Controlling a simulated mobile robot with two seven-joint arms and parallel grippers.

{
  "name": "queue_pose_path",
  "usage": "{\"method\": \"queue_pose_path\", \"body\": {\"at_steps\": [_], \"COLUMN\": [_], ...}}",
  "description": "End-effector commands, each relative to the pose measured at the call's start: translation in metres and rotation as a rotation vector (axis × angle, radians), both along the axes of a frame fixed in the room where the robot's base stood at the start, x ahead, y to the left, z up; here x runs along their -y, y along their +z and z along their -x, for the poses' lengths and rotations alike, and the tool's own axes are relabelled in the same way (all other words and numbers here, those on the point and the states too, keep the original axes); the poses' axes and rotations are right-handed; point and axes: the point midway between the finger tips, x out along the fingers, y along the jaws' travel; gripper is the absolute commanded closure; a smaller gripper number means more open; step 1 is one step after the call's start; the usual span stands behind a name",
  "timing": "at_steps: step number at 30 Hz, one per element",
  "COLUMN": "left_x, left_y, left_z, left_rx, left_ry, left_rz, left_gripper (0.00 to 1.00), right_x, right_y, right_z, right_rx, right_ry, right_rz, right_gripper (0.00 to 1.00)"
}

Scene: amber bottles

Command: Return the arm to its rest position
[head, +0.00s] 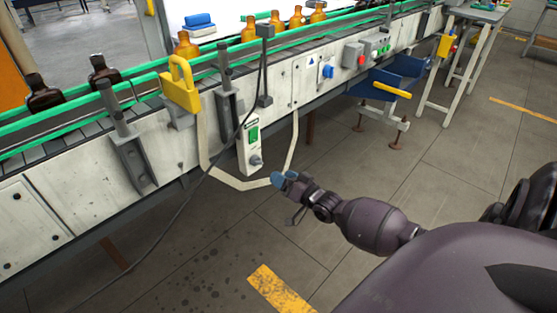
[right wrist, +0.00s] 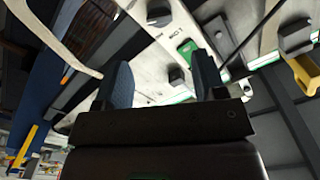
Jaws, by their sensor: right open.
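My right gripper (head: 284,180) reaches in from the lower right of the head view, over the floor in front of the conveyor. In the right wrist view its two blue-padded fingers (right wrist: 162,88) stand apart with nothing between them. Beyond them is a white control box (head: 249,147) with a green display, which also shows in the right wrist view (right wrist: 170,45). A pale strap or cable (head: 236,184) hangs in a loop from the conveyor side and passes by the gripper in the head view; I cannot tell whether they touch. My left gripper is not in view.
The conveyor (head: 60,186) with green rails runs across the left and top. Amber bottles (head: 186,46) and dark bottles (head: 104,72) stand on it. A yellow padlock-shaped part (head: 181,88) sits on its side. A blue bin (head: 393,76) juts out further right.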

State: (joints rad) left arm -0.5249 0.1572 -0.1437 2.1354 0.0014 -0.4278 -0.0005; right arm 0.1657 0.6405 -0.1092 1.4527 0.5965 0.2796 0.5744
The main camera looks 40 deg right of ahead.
Motion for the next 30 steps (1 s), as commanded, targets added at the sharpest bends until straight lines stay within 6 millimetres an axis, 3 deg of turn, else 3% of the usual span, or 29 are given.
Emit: {"method": "queue_pose_path", "body": {"at_steps": [19, 24, 30], "left_x": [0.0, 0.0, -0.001], "left_y": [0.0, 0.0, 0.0], "left_z": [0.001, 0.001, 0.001], "left_rx": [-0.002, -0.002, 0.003], "left_ry": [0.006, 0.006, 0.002], "left_rz": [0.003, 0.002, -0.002], "left_gripper": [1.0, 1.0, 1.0], "right_x": [0.0, 0.0, -0.032], "right_y": [0.0, -0.007, -0.004], "right_z": [0.002, 0.002, 0.0], "right_rx": [0.0, -0.037, -0.103], "right_ry": [0.0, 0.004, 0.077], "right_rz": [0.002, 0.086, 0.338], "right_gripper": [0.36, 0.36, 0.36]}}
